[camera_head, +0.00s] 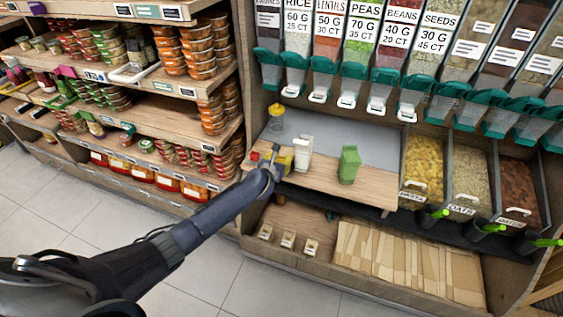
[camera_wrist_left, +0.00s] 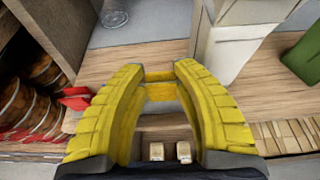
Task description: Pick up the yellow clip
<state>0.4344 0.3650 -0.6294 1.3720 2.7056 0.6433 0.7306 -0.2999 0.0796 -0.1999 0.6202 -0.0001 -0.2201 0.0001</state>
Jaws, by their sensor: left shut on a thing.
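My left gripper (camera_head: 279,160) reaches from the left to the wooden shelf board in the head view. In the left wrist view its two yellow, ridged fingers (camera_wrist_left: 160,85) curve toward each other and are shut on the small yellow clip (camera_wrist_left: 160,92), which shows as a narrow yellow piece between the tips. The clip is over the board's front part; I cannot tell whether it touches the wood. In the head view the clip cannot be told apart from the yellow fingers. My right gripper is not in view.
A white carton (camera_head: 303,150) stands just right of the gripper, and a green carton (camera_head: 349,166) farther right. A clear container (camera_head: 276,121) stands behind. A small red object (camera_wrist_left: 76,98) is left of the fingers. The wooden board (camera_head: 322,180) is bare between the cartons.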

